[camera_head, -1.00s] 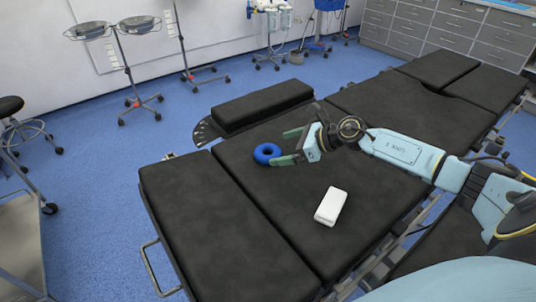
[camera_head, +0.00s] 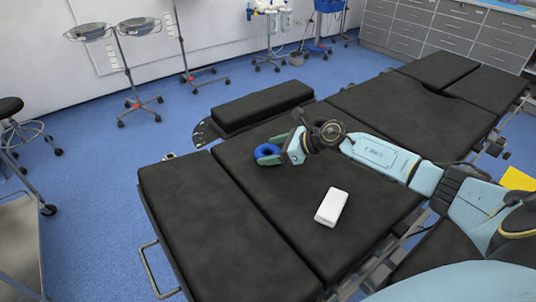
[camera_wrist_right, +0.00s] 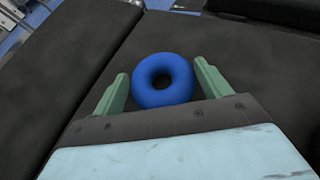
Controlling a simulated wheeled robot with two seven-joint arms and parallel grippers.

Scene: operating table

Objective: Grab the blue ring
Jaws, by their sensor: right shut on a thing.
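The blue ring (camera_head: 265,150) lies on the black operating table (camera_head: 205,215), near the table's far long edge. My right gripper (camera_head: 270,151) is at the ring, with its green fingers on either side of it. In the right wrist view the ring (camera_wrist_right: 146,95) sits between the two fingertips of the gripper (camera_wrist_right: 162,72), with its hole facing the camera. The gripper is shut on the ring's outer sides. My left gripper is not in view.
A white box (camera_head: 331,207) lies on the table nearer to me. A raised black side pad (camera_head: 262,106) stands just beyond the ring. The left table section is bare. Stands with basins (camera_head: 137,24) are on the blue floor behind.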

